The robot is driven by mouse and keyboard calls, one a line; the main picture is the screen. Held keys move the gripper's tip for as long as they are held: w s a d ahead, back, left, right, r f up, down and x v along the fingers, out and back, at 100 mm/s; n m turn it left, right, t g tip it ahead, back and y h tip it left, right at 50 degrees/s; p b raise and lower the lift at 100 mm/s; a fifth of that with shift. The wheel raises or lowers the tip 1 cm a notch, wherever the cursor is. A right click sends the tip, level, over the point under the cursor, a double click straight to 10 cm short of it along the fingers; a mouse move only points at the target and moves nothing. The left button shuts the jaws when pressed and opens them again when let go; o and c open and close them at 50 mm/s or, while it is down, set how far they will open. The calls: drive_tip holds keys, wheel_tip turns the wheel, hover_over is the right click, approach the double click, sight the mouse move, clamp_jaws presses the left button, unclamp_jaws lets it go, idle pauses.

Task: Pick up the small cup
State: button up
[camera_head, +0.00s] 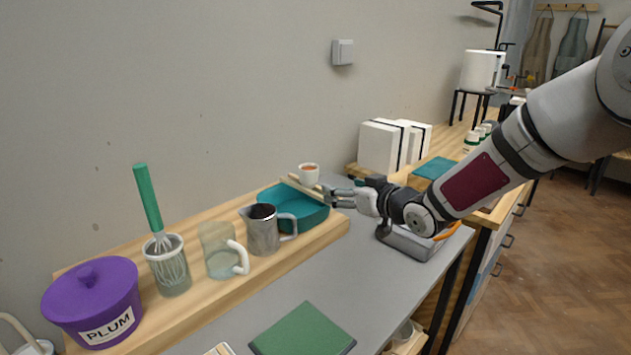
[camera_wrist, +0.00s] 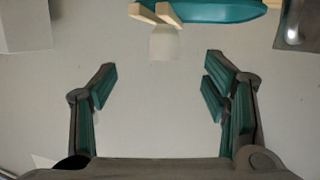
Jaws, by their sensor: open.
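A small white cup (camera_head: 308,175) with a brownish inside shows upright in the head view, behind the teal dish (camera_head: 300,212) and close to the tips of my gripper. I cannot tell for sure what it stands on. My gripper (camera_head: 328,195) reaches in from the right, low over the right end of the wooden board. In the wrist view my gripper (camera_wrist: 160,80) is open, with nothing between its fingers. A pale, blurred shape (camera_wrist: 165,44) lies ahead of the fingers there; I cannot tell if it is the cup.
Light wooden sticks (camera_head: 300,187) lie across the teal dish. A metal pitcher (camera_head: 263,230), a glass mug (camera_head: 219,252), a whisk in a glass (camera_head: 168,263) and a purple lidded pot (camera_head: 93,302) line the board. White blocks (camera_head: 380,147) stand behind.

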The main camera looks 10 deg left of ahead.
sight(314, 180)
drive_tip(key=shift+y, duration=0.4)
drive_tip(key=b+x, duration=0.1)
drive_tip(key=x, duration=1.4)
drive_tip(key=shift+b, duration=0.4)
drive_tip(key=shift+s, duration=0.1)
drive_tip(key=shift+c, duration=0.4)
drive_tip(key=c, duration=1.3)
